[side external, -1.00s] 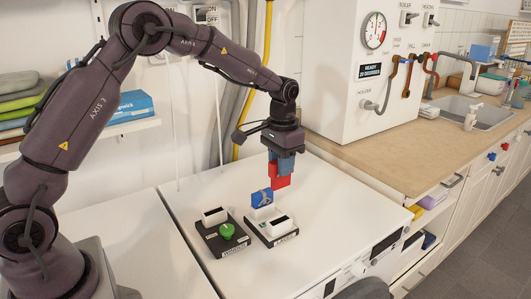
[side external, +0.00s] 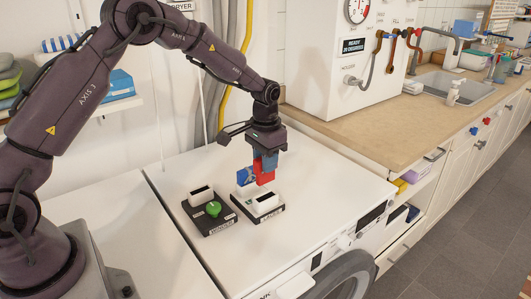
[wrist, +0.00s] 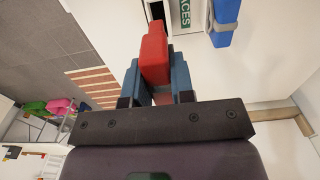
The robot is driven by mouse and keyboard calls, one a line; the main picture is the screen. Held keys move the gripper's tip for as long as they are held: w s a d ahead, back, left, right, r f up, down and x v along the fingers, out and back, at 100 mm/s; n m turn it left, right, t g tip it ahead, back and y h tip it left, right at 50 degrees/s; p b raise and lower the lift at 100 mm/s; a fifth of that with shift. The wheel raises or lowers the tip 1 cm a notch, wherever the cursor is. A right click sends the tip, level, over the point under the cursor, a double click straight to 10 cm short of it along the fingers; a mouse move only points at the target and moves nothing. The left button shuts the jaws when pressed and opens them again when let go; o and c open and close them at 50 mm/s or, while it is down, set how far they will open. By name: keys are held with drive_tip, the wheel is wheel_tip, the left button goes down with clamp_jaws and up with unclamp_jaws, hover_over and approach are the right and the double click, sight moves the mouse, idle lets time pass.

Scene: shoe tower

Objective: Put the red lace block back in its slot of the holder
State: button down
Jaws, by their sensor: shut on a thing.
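The red lace block (side external: 265,175) is held upright between the blue fingers of my gripper (side external: 265,163). In the wrist view the block (wrist: 154,55) juts out beyond the fingertips of my gripper (wrist: 155,78). The holder (side external: 279,210), a dark base with white slotted blocks, stands on the white machine top just below. Its front white block has a dark slot (side external: 267,199). The red block hangs over the holder, close above; I cannot tell whether they touch. In the wrist view a dark opening (wrist: 156,9) lies just past the block's tip, beside a label reading "ACES".
A blue piece (side external: 244,175) stands in the holder's rear white block, close left of my gripper. A second dark base (side external: 218,227) with a green knob (side external: 213,209) and a white slotted block sits to the left. The machine top in front is clear.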

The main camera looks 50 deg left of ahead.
sight(266, 182)
drive_tip(key=shift+f, duration=1.65)
drive_tip(key=shift+f, duration=2.25)
drive_tip(key=c, duration=0.9)
unclamp_jaws()
wheel_tip(266, 182, up, 13)
